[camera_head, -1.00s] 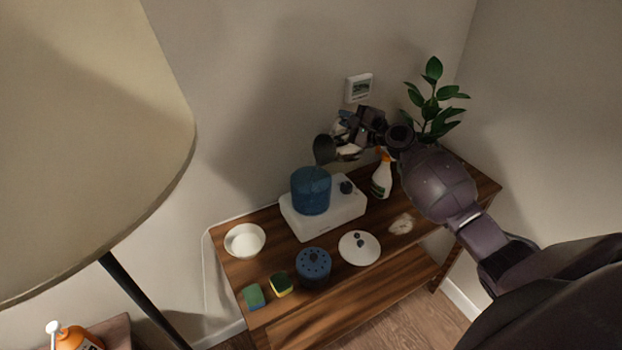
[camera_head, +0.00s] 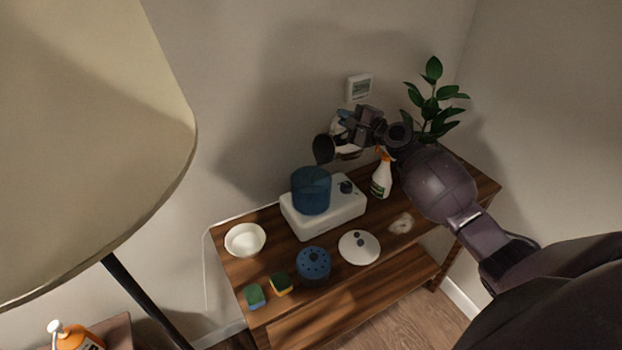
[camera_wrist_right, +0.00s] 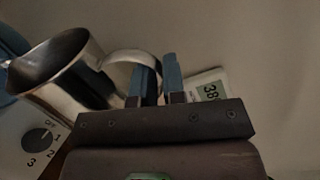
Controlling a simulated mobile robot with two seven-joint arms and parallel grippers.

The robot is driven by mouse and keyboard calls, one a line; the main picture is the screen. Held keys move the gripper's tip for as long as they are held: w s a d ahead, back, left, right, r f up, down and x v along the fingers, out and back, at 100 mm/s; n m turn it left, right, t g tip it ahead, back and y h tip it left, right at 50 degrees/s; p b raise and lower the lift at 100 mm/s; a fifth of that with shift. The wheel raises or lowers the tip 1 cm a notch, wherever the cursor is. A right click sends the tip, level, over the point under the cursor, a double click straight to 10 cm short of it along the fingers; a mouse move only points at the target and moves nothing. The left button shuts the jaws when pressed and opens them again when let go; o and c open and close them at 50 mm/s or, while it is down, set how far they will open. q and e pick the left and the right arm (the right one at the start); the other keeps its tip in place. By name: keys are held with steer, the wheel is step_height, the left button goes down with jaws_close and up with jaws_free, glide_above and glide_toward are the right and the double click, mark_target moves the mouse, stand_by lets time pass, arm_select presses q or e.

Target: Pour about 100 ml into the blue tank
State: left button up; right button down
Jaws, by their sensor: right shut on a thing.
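The blue tank (camera_head: 311,190) is a translucent blue cylinder standing on a white base unit (camera_head: 336,208) with a dark knob. My right gripper (camera_head: 352,134) is shut on the handle of a metal pitcher (camera_head: 323,149). The pitcher is tilted, its dark mouth turned left, above and slightly right of the tank. In the right wrist view the pitcher (camera_wrist_right: 72,68) is beside the gripper's two blue fingers (camera_wrist_right: 158,80), which close at its handle. Its inside looks dark; I cannot tell how much liquid it holds. The left gripper does not show.
On the wooden table stand a white bowl (camera_head: 245,240), two sponges (camera_head: 254,296), a blue perforated cap (camera_head: 313,263), a white lid (camera_head: 359,247) and a spray bottle (camera_head: 381,177). A plant (camera_head: 433,100) stands behind my right arm. A thermostat (camera_head: 359,87) hangs on the wall.

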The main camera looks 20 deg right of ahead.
steer(key=d+f+m+b, duration=0.2)
steer(key=f, duration=0.1)
steer(key=shift+w+d+f+m+b, duration=0.2)
steer(key=shift+w+m+b, duration=0.15)
steer(key=shift+w+m, duration=0.05)
steer(key=shift+w+d+r+m+p, duration=0.1)
steer(key=shift+w+d+m+p, duration=0.3)
steer(key=shift+m, duration=0.5)
steer(key=shift+d, duration=0.35)
steer(key=shift+s+m, duration=0.15)
steer(key=shift+m, duration=0.15)
steer(key=shift+w+d+f+m+b, duration=0.15)
steer(key=shift+d+f+m+b, duration=0.15)
steer(key=shift+f, duration=0.2)
steer(key=shift+w+d+f+m+b, duration=0.2)
steer(key=shift+f+m, duration=0.1)
steer(key=shift+f, duration=0.15)
steer(key=shift+s, duration=0.1)
